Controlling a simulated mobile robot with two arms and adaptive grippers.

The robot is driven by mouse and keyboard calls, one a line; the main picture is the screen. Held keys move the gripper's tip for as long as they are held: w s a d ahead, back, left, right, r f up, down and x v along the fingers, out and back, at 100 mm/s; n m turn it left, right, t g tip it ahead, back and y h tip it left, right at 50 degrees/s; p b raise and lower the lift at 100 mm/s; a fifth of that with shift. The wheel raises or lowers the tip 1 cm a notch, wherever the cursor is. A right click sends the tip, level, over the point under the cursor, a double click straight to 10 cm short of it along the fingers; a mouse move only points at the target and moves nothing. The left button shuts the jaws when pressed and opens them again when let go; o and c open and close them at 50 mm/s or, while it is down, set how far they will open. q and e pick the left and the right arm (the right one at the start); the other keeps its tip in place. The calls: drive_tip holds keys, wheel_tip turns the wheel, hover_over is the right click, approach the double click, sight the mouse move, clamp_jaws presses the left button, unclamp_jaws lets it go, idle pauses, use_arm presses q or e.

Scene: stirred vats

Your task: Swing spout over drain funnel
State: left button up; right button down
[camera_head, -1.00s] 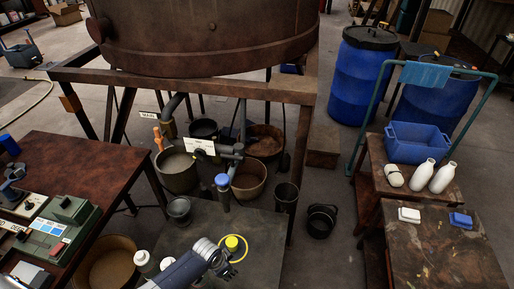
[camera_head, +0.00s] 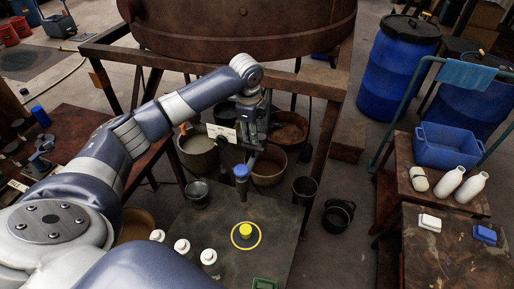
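The dark spout pipe (camera_head: 258,143) hangs below the rusty vat (camera_head: 240,22), beside a white label plate (camera_head: 221,134). A blue-capped post (camera_head: 241,172) stands below it. My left arm reaches across from the lower left. My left gripper (camera_head: 263,122) points down at the pipework, touching or very close to it. Its fingers blend with the dark metal, so I cannot tell whether they are shut on anything. Several vessels stand below, including a grey-filled bucket (camera_head: 197,152) and a brown bucket (camera_head: 268,170). I cannot tell which one is the drain funnel. My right gripper is out of view.
A dark table (camera_head: 270,222) in front holds a metal cup (camera_head: 197,196), a yellow-capped item (camera_head: 246,231) and white bottles (camera_head: 210,262). A black pot (camera_head: 338,217) stands on the floor. At right are a blue crate (camera_head: 447,146) and a blue barrel (camera_head: 398,68).

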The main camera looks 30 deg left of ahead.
sight(255, 147)
use_arm(q)
drive_tip(key=f, duration=0.3)
drive_tip(key=w+f+p, duration=0.1)
drive_tip(key=f, duration=0.6)
drive_tip(key=shift+w+a+p, duration=0.25)
drive_tip(key=shift+w+p, duration=0.1)
drive_tip(key=shift+p, duration=0.05)
clamp_jaws()
